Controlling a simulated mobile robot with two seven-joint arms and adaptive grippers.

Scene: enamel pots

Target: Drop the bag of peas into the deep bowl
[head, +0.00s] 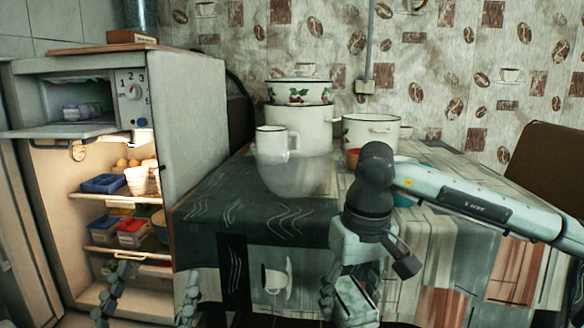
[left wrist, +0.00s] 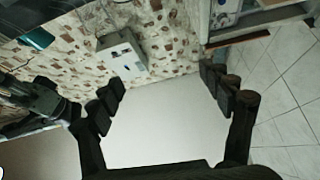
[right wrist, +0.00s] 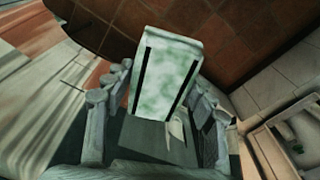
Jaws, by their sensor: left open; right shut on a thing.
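A pale, see-through deep bowl (head: 298,176) stands near the front of the table, with a white mug (head: 272,146) seen at its upper left. My right gripper (head: 350,285) is shut on the bag of peas (head: 357,302), low in front of the table and right of the bowl. In the right wrist view the bag (right wrist: 165,72) is a white and green packet with dark side stripes, held between the fingers. My left gripper (head: 148,290) is open and empty in front of the fridge; its spread fingers also show in the left wrist view (left wrist: 163,88).
White enamel pots (head: 300,120) are stacked behind the bowl, and another pot (head: 371,131) stands to their right. The patterned table (head: 215,205) is bare at its front left. The open fridge (head: 205,110) with food on its shelves stands left. A brown chair (head: 550,160) is at right.

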